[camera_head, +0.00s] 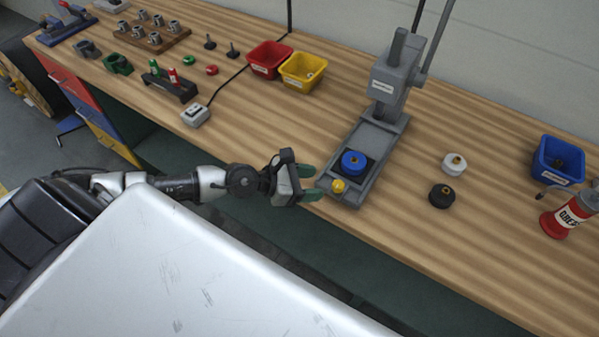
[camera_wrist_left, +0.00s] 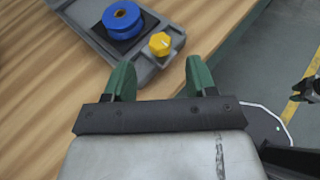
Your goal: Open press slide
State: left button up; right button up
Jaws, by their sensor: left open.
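The grey press (camera_head: 390,80) stands on the wooden bench. Its flat slide (camera_head: 371,190) lies at the front of its base and carries a blue round part (camera_head: 354,162) on a dark square plate. A yellow knob (camera_head: 338,186) sits at the slide's front end. My left gripper (camera_head: 310,183) is open and empty, just left of the yellow knob and apart from it. In the left wrist view, the green fingers (camera_wrist_left: 160,80) point toward the yellow knob (camera_wrist_left: 160,44), with the blue part (camera_wrist_left: 122,20) beyond it.
A white part (camera_head: 454,164) and a black part (camera_head: 441,196) lie right of the press. A blue bin (camera_head: 558,161) and a red grease container (camera_head: 566,217) stand farther right. Red (camera_head: 268,58) and yellow (camera_head: 302,70) bins stand behind left.

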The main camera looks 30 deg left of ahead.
pick_arm(q)
jog(key=shift+b+v, duration=0.65)
jog(key=shift+v, duration=0.95)
